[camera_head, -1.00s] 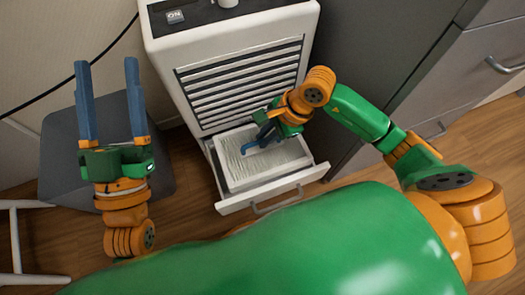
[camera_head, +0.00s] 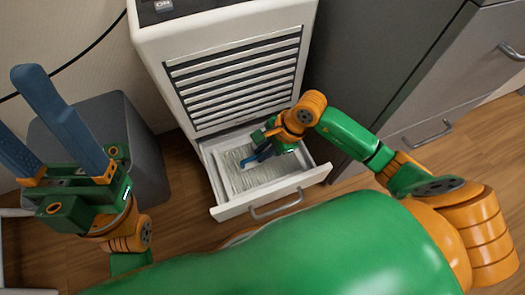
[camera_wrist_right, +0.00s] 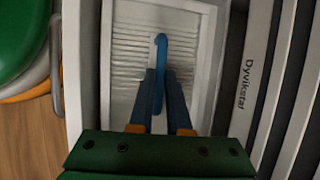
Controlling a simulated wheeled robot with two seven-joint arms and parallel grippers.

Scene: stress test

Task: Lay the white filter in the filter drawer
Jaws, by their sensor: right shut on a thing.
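The white pleated filter (camera_head: 268,172) lies low within the pulled-out filter drawer (camera_head: 270,196) of the white unit. I cannot tell whether it rests fully on the drawer floor. In the right wrist view the filter (camera_wrist_right: 128,65) sits inside the pale drawer rim, with a blue tab (camera_wrist_right: 161,45) standing from it. My right gripper (camera_head: 250,160) is shut on this tab, one finger on each side of it; its fingers also show in the right wrist view (camera_wrist_right: 160,80). My left gripper (camera_head: 17,100) is open and empty at the far left, away from the drawer.
The white louvred unit (camera_head: 235,85) stands above and behind the drawer. Grey cabinets (camera_head: 375,75) stand close on the right. A dark grey bin or stool (camera_head: 145,160) is at the left, behind my left gripper. Wood floor (camera_head: 190,215) is clear left of the drawer.

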